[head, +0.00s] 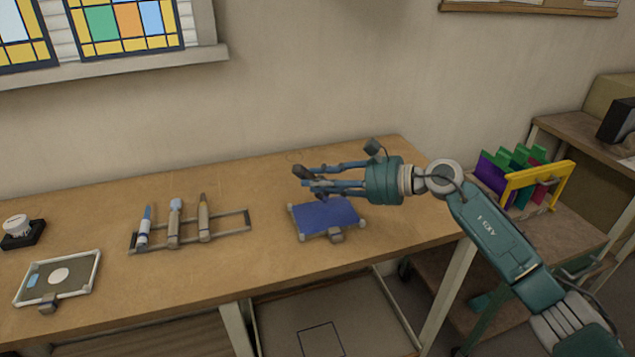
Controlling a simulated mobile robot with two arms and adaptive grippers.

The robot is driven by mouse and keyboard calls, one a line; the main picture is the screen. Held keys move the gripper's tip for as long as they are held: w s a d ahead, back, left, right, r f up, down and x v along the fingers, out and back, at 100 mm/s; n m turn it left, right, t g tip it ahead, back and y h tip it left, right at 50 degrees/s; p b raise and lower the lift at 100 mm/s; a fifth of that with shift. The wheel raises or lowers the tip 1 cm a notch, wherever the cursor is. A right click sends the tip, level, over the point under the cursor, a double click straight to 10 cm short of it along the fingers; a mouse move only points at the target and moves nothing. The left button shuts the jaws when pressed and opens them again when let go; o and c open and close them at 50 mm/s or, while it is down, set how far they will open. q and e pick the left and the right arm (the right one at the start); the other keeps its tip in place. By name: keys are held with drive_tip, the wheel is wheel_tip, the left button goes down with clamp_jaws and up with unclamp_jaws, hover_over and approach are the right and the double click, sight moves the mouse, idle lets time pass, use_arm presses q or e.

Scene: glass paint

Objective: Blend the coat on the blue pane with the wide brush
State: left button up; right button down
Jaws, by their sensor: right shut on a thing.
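The blue pane (325,216) lies flat on the workbench in a holder with pale corner pieces and a small clamp at its front edge. My right gripper (308,180) is just above the pane's back edge, reaching in from the right with its fingers pointing left. It is shut on a small dark thing (300,172) at the fingertips. This looks like the wide brush, but the fingers hide most of it, and I cannot tell whether it touches the pane. Any coat on the pane is too fine to make out. My left gripper is out of view.
A rack (238,220) with three upright tools stands left of the pane, its right part empty. A framed tray (85,266) and a dark block with a white top (20,232) are farther left. A yellow rack (540,182) with coloured sheets stands on the right.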

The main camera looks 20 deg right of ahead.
drive_tip(key=shift+d+f+b, duration=0.25)
drive_tip(key=shift+d+b, duration=0.4)
drive_tip(key=shift+d, duration=0.25)
drive_tip(key=shift+w+d+b, duration=0.15)
drive_tip(key=shift+d+b, duration=1.35)
drive_tip(key=shift+d, duration=0.4)
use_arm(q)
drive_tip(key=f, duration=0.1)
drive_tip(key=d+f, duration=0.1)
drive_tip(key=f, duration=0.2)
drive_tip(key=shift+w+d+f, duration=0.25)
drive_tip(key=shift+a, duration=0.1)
use_arm(e)
drive_tip(key=shift+r, duration=0.2)
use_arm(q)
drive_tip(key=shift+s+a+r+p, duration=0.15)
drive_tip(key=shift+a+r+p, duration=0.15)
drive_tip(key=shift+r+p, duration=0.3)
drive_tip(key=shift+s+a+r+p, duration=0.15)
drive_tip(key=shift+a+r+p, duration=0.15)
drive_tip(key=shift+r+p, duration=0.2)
use_arm(e)
drive_tip(key=shift+r, duration=2.5)
